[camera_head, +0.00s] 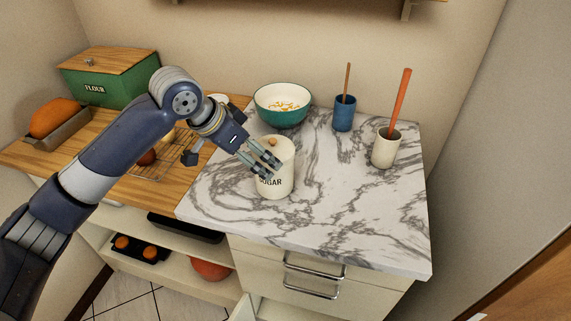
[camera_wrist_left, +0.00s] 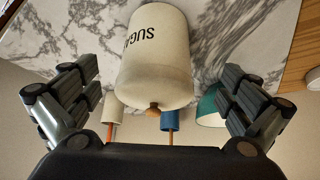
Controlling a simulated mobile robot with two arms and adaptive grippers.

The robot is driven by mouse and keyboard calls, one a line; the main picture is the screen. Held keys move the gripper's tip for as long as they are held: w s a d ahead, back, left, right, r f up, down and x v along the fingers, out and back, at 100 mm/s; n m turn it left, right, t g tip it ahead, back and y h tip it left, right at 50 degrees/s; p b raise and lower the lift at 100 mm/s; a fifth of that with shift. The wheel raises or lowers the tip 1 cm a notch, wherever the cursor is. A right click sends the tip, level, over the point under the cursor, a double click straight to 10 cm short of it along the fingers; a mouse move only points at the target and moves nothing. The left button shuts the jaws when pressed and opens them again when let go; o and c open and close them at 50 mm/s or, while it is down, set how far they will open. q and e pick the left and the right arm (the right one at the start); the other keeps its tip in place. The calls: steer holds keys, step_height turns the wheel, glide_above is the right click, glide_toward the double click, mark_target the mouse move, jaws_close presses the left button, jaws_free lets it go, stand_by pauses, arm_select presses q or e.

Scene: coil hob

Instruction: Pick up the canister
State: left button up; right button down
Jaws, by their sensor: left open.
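The canister (camera_head: 276,180) is cream coloured, marked SUGAR, with a small wooden knob on its lid. It stands upright on the marble counter (camera_head: 350,215). My left gripper (camera_head: 265,165) is open and lies in front of the canister's upper part in the head view, hiding some of it. In the left wrist view the canister (camera_wrist_left: 155,60) appears upside down between the two spread fingers (camera_wrist_left: 155,100), with a gap on both sides. I cannot tell that any finger touches it. My right gripper is not in view.
Behind the canister stand a green bowl (camera_head: 283,112), a blue cup (camera_head: 344,118) with a wooden stick and a cream cup (camera_head: 384,152) with an orange-red handle. The counter's front right is clear.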

arm_select(q)
steer(key=x, duration=0.3)
steer(key=shift+s+a+f, duration=0.15)
steer(key=shift+f, duration=0.25)
steer(key=d+f, duration=0.1)
steer(key=w+d+f+p, duration=0.1)
steer(key=d+f, duration=0.1)
steer(key=shift+w+f, duration=0.2)
steer(key=shift+w, duration=0.1)
steer(key=shift+w+d+f, duration=0.15)
steer(key=shift+w+f, duration=0.05)
steer(key=shift+f, duration=0.15)
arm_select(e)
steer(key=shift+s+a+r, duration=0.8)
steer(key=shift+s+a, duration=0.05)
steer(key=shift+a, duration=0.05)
arm_select(q)
steer(key=shift+c, duration=0.2)
steer(key=c, duration=0.9)
steer(key=shift+s, duration=0.15)
steer(key=shift+c, duration=1.2)
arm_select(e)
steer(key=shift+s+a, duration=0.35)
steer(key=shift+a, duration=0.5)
